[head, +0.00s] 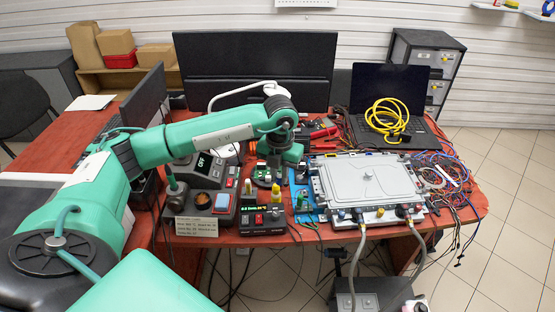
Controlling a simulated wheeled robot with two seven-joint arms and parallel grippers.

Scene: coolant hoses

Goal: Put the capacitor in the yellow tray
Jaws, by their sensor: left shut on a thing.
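My left arm comes in from the left and reaches over the red bench. My left gripper (277,172) points down between the meters and the grey metal housing. It is shut on a small part, which is mostly hidden by the fingers and too small to identify. I cannot clearly make out the capacitor or a yellow tray. My right gripper is not in view.
A grey housing with hose fittings (366,178) stands right of the gripper. A black meter (262,219) and a control box (205,205) stand in front. A laptop (386,95) with a coiled yellow cable (386,116) stands behind. Loose wires (452,180) crowd the right edge.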

